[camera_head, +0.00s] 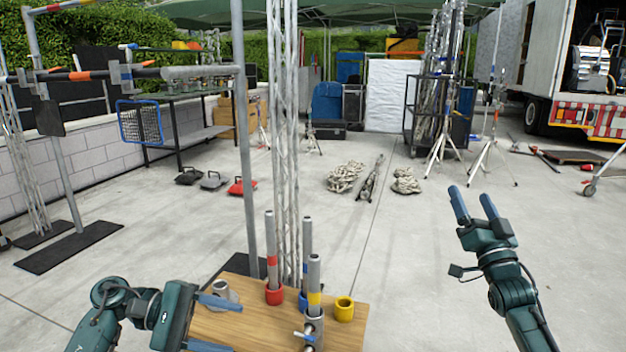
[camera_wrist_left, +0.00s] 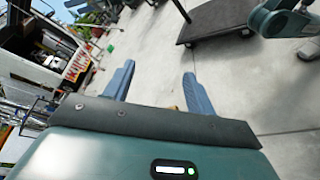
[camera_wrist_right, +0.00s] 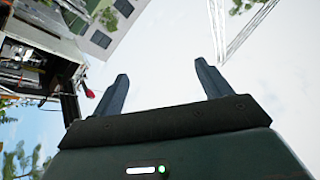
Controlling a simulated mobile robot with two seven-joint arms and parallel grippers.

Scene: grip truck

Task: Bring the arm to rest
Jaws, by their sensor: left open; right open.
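My right gripper (camera_head: 471,195) is raised at the right of the head view, with its two blue fingers apart and nothing between them. It also shows open and empty in the right wrist view (camera_wrist_right: 160,85). My left gripper (camera_head: 224,322) is at the lower left, over or beside the left part of a wooden board (camera_head: 345,342); its exact height cannot be told. Its fingers are apart in the left wrist view (camera_wrist_left: 158,75), and I see nothing gripped between them.
Grey tubes stand in a red collar (camera_head: 274,293) and others on the board. A yellow ring (camera_head: 344,309) stands at its right. A truss (camera_head: 284,130) and a grey pole (camera_head: 245,150) rise behind it. Rope coils (camera_head: 345,177) lie farther back. Floor between the board and right gripper is clear.

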